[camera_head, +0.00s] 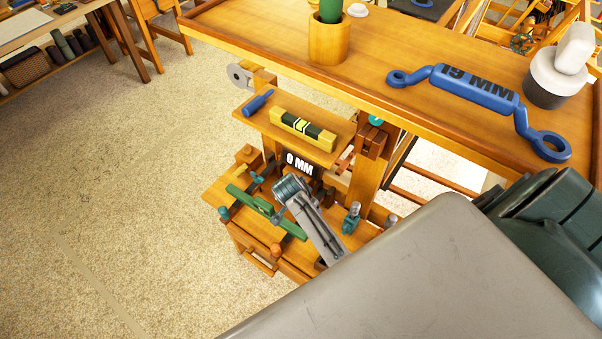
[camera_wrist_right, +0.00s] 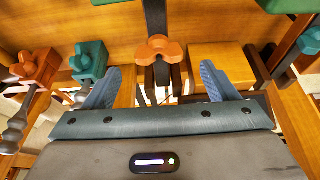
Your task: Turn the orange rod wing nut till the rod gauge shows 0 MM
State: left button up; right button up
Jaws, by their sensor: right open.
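In the right wrist view, an orange wing nut (camera_wrist_right: 158,48) sits on a dark upright strap, centred ahead of my right gripper (camera_wrist_right: 160,70). The gripper's two blue fingers are wide apart, one on each side of the nut and apart from it, with nothing between them. In the head view, a dark gauge plate (camera_head: 303,164) reads 0 MM under the loom's shelf. My right gripper (camera_head: 287,190) is just below that plate, and I cannot make out the central wing nut there. My left gripper is not in view.
A second orange wing nut (camera_wrist_right: 34,66) and a teal one (camera_wrist_right: 90,58) stand left in the wrist view. A green bar (camera_head: 262,208) lies beside my gripper. The shelf above holds a yellow level (camera_head: 303,130).

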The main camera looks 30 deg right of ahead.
jog(key=b+v, duration=0.1)
jog(key=v, duration=0.7)
jog(key=shift+f, duration=0.2)
